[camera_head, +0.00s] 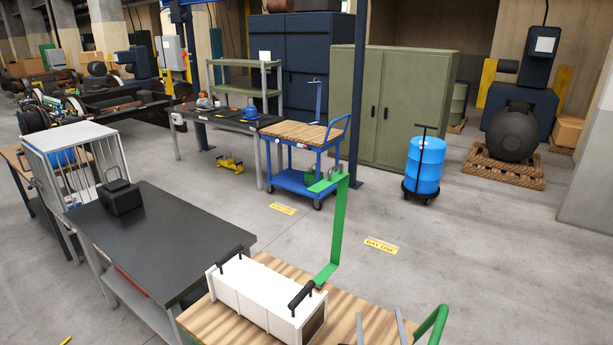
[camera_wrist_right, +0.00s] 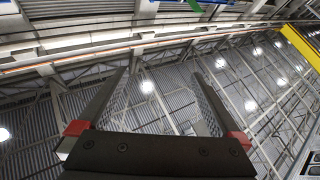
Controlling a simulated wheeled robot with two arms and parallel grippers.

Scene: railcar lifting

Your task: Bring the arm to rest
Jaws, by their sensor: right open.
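The fingertips of my right gripper (camera_head: 380,327) show at the bottom right of the head view, as two thin grey fingers in front of the wooden cart top (camera_head: 345,305). In the right wrist view the gripper (camera_wrist_right: 155,95) is open and empty, its two fingers well apart. The fingers point upward. My left gripper is in neither view.
A white case (camera_head: 255,298) with black handles lies on the cart, beside a green upright bracket (camera_head: 338,230). The cart's green handle (camera_head: 433,322) is right of the fingers. A dark table (camera_head: 160,235) stands left. Open floor (camera_head: 480,270) lies to the right.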

